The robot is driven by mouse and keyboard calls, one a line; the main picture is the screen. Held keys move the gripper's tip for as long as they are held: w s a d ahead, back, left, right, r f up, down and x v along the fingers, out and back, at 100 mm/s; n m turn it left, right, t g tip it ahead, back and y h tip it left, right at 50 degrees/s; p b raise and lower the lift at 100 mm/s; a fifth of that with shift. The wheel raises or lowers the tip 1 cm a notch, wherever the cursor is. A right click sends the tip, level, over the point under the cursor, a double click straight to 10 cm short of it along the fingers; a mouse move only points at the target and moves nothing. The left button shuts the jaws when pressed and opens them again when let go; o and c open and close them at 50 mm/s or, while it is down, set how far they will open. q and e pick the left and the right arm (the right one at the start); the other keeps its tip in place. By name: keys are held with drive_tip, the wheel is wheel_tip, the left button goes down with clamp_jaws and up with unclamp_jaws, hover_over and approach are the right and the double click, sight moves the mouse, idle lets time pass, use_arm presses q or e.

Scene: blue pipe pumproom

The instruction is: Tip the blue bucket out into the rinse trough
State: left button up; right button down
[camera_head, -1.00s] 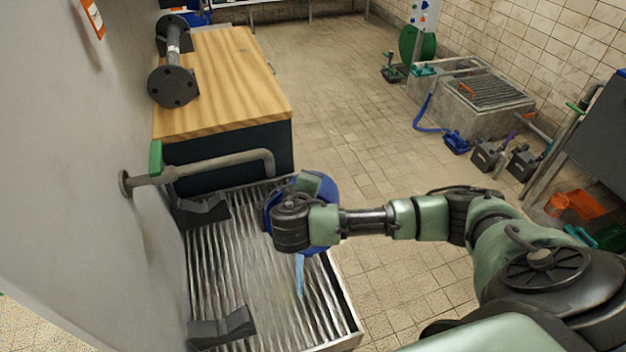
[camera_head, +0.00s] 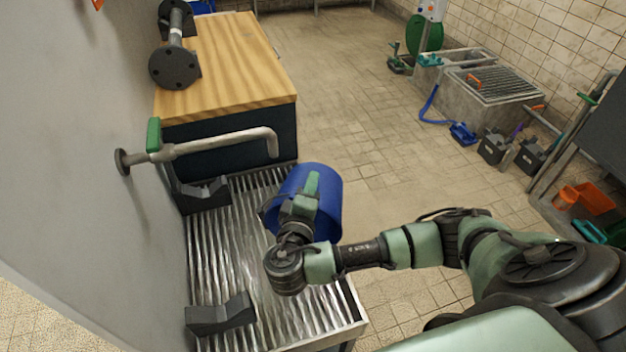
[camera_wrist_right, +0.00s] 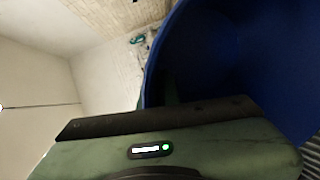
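The blue bucket (camera_head: 325,205) is tilted at the right edge of the rinse trough (camera_head: 255,290), a ribbed metal basin by the wall. My right gripper (camera_head: 308,188) is at the bucket's near side and appears shut on it; the fingertips are mostly hidden. The wrist partly covers the bucket, and I cannot see what is in it. In the right wrist view the bucket (camera_wrist_right: 235,60) fills the upper right as a dark blue curved wall, close against the gripper. My left gripper is not in view.
A grey pipe spout with a green lever (camera_head: 215,146) reaches over the trough's far end. Two dark grey blocks (camera_head: 220,315) sit in the trough. A wooden-topped bench (camera_head: 230,65) with a flanged pipe stands behind.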

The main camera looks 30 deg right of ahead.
drive_tip(key=shift+s+a+r+t+h, duration=0.2)
drive_tip(key=shift+s+a+t+h, duration=0.1)
drive_tip(key=shift+s+a, duration=0.15)
drive_tip(key=shift+s+a+r+t+h, duration=0.2)
drive_tip(key=shift+s+a+t+h, duration=0.15)
drive_tip(key=shift+s, duration=0.1)
drive_tip(key=shift+r, duration=0.1)
idle(1.3)
